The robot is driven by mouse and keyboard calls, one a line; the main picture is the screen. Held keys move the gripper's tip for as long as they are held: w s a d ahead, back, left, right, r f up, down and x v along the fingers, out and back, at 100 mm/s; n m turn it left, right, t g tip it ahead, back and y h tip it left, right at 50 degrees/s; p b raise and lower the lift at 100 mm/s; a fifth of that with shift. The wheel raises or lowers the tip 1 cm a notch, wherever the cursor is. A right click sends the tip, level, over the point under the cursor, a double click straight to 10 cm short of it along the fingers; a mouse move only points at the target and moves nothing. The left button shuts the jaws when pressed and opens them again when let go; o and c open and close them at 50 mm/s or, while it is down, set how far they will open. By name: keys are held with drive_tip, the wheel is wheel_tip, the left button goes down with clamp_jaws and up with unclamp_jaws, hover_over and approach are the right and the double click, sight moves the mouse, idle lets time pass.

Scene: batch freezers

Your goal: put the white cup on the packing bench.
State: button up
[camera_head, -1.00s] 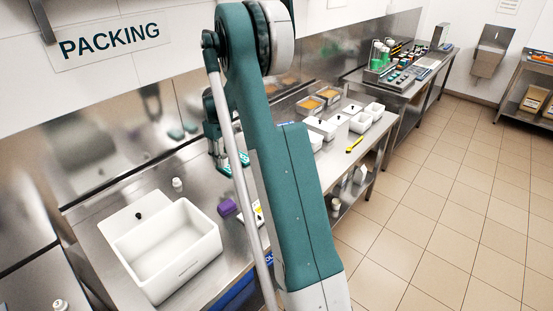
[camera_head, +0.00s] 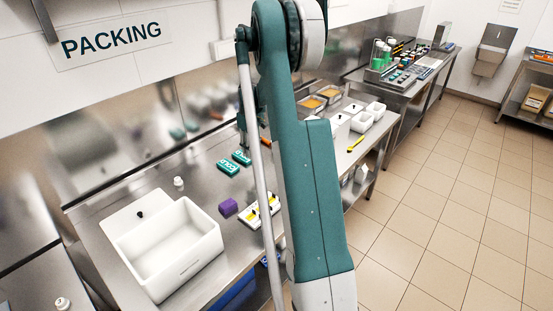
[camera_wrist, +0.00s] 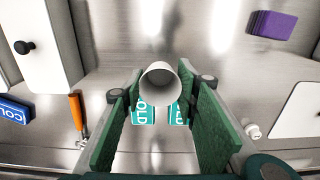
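The white cup (camera_wrist: 160,88) shows in the wrist view between my fingertips, its open mouth toward the camera. My gripper (camera_wrist: 160,78) has its green-padded fingers against the cup's two sides, and the cup appears held above the steel surface. In the head view my gripper is mostly hidden behind my arm, and the cup cannot be seen. The steel packing bench (camera_head: 197,158) lies below the PACKING sign (camera_head: 112,39). Its surface also shows under the cup in the wrist view (camera_wrist: 215,75).
Two teal COLD packs (camera_head: 228,168) lie below the cup's line of sight. A purple block (camera_head: 228,207), a small white bottle (camera_head: 179,182) and a white tub (camera_head: 168,250) stand on the bench. An orange-handled tool (camera_wrist: 77,112) lies left in the wrist view.

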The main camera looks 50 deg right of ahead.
drive_tip(key=shift+f, duration=0.15)
drive_tip(key=shift+f, duration=3)
drive_tip(key=shift+f, duration=1.85)
drive_tip(key=shift+f, duration=0.2)
drive_tip(key=o, duration=0.6)
drive_tip(key=shift+r, duration=0.15)
wheel_tip(320, 180, up, 12)
drive_tip(key=shift+r, duration=0.1)
